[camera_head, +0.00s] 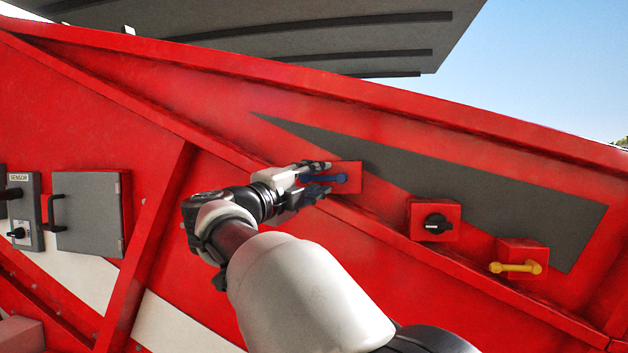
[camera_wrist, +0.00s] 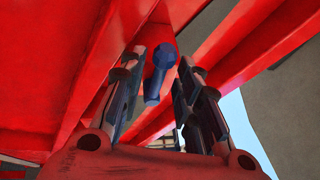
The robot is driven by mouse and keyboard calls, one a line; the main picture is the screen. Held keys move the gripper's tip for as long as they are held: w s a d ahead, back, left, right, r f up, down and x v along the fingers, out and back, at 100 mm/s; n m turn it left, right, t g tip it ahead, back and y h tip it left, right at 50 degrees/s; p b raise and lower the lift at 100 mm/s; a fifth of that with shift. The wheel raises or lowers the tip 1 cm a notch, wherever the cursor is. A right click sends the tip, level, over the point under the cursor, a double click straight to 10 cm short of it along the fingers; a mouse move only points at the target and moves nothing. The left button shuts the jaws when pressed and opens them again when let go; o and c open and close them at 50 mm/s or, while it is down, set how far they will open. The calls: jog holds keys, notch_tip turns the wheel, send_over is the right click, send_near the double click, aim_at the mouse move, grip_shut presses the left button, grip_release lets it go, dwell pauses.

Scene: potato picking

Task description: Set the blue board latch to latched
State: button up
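The blue latch (camera_head: 325,178) is a short handle on a red square plate (camera_head: 350,175) on the machine's red side panel. In the head view the handle lies about level, its round pivot at the right end. In the wrist view the blue latch (camera_wrist: 158,72) shows its round pivot above and its handle pointing down between the fingers. My gripper (camera_head: 318,179) is at the latch, with one finger above the handle and one below it. In the wrist view my gripper (camera_wrist: 160,75) is open, with gaps beside the handle. Any touch is hard to tell.
To the right are a black rotary knob (camera_head: 437,223) on a red box and a yellow handle (camera_head: 515,267) on another. At left are a grey cabinet (camera_head: 88,213) and a sensor box (camera_head: 22,212). A slanted red rib (camera_head: 150,235) stands out from the panel.

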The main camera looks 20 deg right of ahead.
jog(key=shift+a, duration=0.1)
jog(key=v, duration=1.2)
jog(key=s+a+f+n+t+y+b, duration=0.2)
jog(key=a+f+n+y+b, duration=0.1)
jog(key=f+n+y+b, duration=0.4)
jog(key=s+a+f+n+t+y+b, duration=0.1)
jog(key=a+f+n+t+y+b, duration=0.2)
jog(key=f+n+y, duration=0.5)
jog(key=s+a+f+n+t+y+b, duration=0.15)
jog(key=a+f+n+y+b, duration=0.3)
jog(key=f+n, duration=0.55)
jog(key=s+d+f+n+g+h+b, duration=0.1)
jog(key=s+d+f+g+b, duration=0.1)
jog(key=s+f, duration=0.6)
jog(key=s+d+f+n+g+b, duration=0.2)
jog(key=s+f+g, duration=0.4)
jog(key=f, duration=1.1)
jog(key=s+d+f+n+g+h+b, duration=0.1)
jog(key=s+d+f+g+b, duration=0.3)
jog(key=s+f, duration=0.8)
jog(key=shift+s+d+f+n+g+h+b, duration=0.2)
jog(key=shift+n+g+h+b, duration=0.15)
jog(key=shift+n+b, duration=0.3)
